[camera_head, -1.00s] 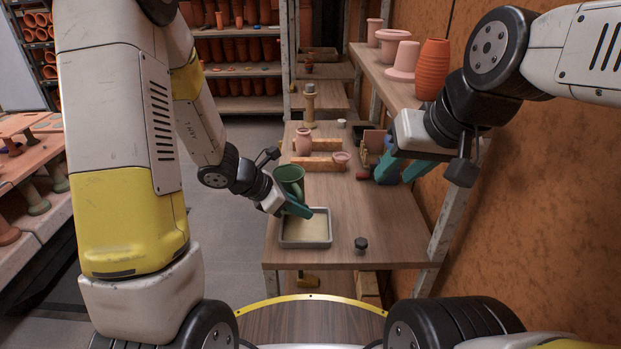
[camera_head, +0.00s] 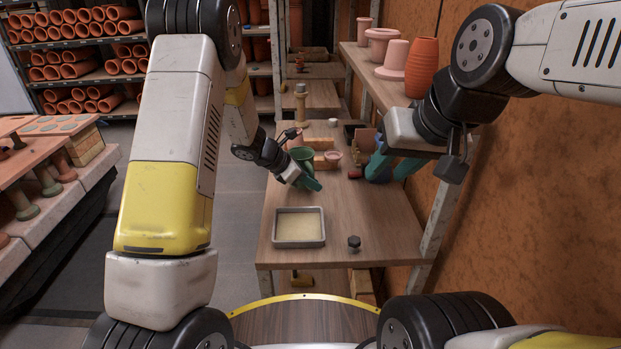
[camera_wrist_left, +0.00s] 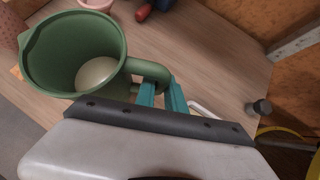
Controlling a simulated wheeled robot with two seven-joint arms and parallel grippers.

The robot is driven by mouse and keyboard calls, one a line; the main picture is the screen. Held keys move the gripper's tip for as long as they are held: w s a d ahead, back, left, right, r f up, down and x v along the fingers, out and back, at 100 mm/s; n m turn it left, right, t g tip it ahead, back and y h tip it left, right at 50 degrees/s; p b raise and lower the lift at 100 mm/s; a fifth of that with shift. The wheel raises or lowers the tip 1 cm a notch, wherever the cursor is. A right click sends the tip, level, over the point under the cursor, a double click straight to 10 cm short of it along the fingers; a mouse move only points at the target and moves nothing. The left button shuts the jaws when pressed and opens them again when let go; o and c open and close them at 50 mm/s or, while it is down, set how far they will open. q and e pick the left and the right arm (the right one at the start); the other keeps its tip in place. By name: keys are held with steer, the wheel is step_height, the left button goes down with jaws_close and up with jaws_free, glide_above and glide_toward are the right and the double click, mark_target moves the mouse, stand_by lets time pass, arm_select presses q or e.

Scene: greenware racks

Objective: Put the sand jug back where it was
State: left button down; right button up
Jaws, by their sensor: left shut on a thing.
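The green jug (camera_head: 303,154), which I take for the sand jug, is held upright over the left side of the bench, behind the tray. In the left wrist view the jug (camera_wrist_left: 45,58) shows its open mouth, with a pale round patch inside. My left gripper (camera_head: 312,185) is shut on the jug's handle; its teal fingers (camera_wrist_left: 163,95) close on the handle there. I cannot tell whether the jug's base touches the bench. My right gripper (camera_head: 393,170) is open and empty above the bench's right side.
A grey tray (camera_head: 299,246) of pale sand lies at the front of the wooden bench (camera_head: 385,225). A dark knob (camera_head: 354,242) stands right of it. A pink bowl (camera_head: 332,157), bricks (camera_head: 323,144) and a red item (camera_head: 355,173) are farther back. A shelf of pots (camera_head: 375,75) runs along the right wall.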

arm_select(q)
steer(key=shift+f, duration=1.15)
steer(key=shift+f, duration=0.1)
steer(key=c, duration=1.4)
jaws_free()
